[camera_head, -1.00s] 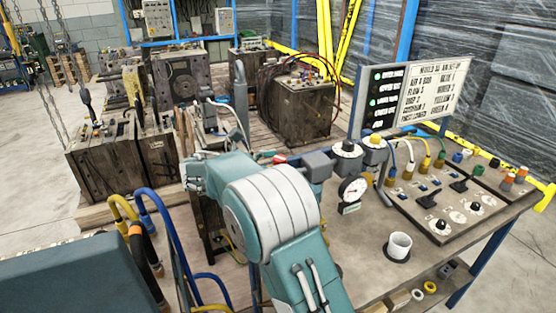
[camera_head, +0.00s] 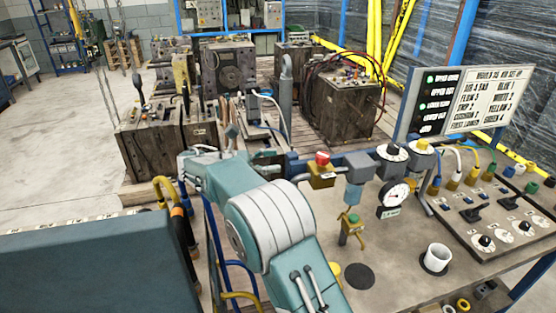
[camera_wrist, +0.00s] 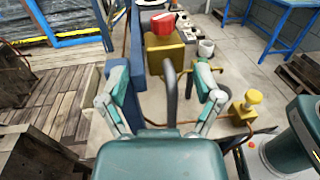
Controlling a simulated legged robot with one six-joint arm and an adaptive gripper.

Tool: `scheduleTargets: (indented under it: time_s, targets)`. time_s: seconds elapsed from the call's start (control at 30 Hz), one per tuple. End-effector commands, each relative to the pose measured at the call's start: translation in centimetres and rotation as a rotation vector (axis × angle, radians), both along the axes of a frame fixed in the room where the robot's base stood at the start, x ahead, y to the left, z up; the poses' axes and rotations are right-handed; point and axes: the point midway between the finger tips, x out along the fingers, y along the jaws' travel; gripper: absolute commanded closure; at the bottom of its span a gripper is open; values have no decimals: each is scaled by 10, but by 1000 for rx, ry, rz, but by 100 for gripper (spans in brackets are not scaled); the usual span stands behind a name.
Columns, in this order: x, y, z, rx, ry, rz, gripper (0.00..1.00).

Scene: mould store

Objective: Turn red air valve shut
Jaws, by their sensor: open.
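The red air valve's knob (camera_head: 322,158) sits on a square brass body on the blue pipe at the bench's left edge. In the wrist view the red knob (camera_wrist: 161,21) is ahead of my gripper, on top of the brass block (camera_wrist: 165,54). My gripper (camera_wrist: 161,78) is open, its two fingers spread wide and apart from the knob. A grey bent pipe (camera_wrist: 170,80) shows between the fingers in the picture; I cannot tell how near it is. In the head view my own arm mostly hides the gripper.
A pressure gauge (camera_head: 395,196), a grey block (camera_head: 359,168) and a brass tap (camera_head: 352,232) stand right of the valve. Dark moulds (camera_head: 160,145) stand at the left. A sign (camera_head: 462,100) stands behind.

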Motion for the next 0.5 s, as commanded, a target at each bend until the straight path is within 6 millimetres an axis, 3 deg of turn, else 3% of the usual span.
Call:
scheduleTargets:
  time_s: [0.17,0.5]
  targets:
    - [-7,-20,11,74,-33,-9,17]
    - [-45,-78,30,349,-172,-58,17]
